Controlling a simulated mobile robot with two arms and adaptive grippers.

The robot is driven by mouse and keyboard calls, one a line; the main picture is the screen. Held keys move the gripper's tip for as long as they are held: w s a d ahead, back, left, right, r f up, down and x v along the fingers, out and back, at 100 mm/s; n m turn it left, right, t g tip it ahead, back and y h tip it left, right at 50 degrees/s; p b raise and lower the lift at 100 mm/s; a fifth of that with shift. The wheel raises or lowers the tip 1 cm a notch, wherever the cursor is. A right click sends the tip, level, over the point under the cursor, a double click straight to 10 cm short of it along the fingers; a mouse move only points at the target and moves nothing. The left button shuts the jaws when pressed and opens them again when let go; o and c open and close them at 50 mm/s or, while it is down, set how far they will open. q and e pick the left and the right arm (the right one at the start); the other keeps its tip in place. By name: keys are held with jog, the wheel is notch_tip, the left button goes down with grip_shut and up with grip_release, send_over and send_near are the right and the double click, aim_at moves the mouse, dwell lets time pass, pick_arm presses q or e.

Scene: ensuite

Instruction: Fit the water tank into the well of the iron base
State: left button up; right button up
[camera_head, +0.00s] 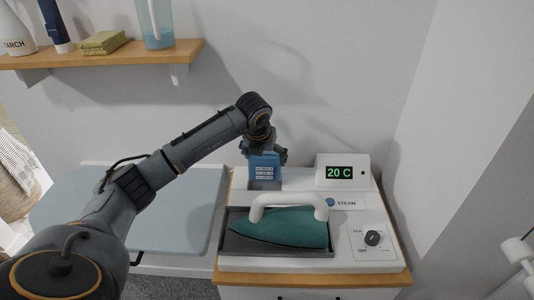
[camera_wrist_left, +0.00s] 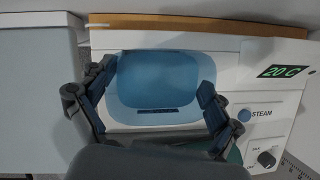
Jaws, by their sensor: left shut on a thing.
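My left gripper (camera_head: 266,151) is shut on the blue water tank (camera_head: 264,168), which has a white label on its front. In the left wrist view the tank (camera_wrist_left: 160,82) is see-through blue, with a finger at each side. The white iron base (camera_head: 345,260) stands on a wood-topped cabinet. The tank is upright over the back left corner of the base, where the well (camera_head: 265,185) shows as a grey recess just below it. I cannot tell whether its bottom is inside the well. My right gripper is not in view.
A teal iron (camera_head: 285,228) with a white handle rests in the base's dark tray. A display box (camera_head: 342,171) reading 20 C stands right of the tank. A pale blue-grey board (camera_head: 180,215) lies left. A shelf (camera_head: 110,54) with several items hangs above.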

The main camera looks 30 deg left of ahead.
aim_at(265, 172)
pick_arm(q)
jog(key=shift+f, duration=0.8)
notch_tip(265, 172, down, 4)
jog(key=shift+r+p, duration=0.2)
jog(key=shift+p, duration=0.5)
jog(key=shift+f, duration=0.25)
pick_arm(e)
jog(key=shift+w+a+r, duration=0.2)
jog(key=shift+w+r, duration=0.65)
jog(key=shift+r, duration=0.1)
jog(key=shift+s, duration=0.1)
pick_arm(q)
jog(key=shift+f, duration=0.1)
jog(key=o, duration=1.3)
jog(key=shift+c, duration=0.2)
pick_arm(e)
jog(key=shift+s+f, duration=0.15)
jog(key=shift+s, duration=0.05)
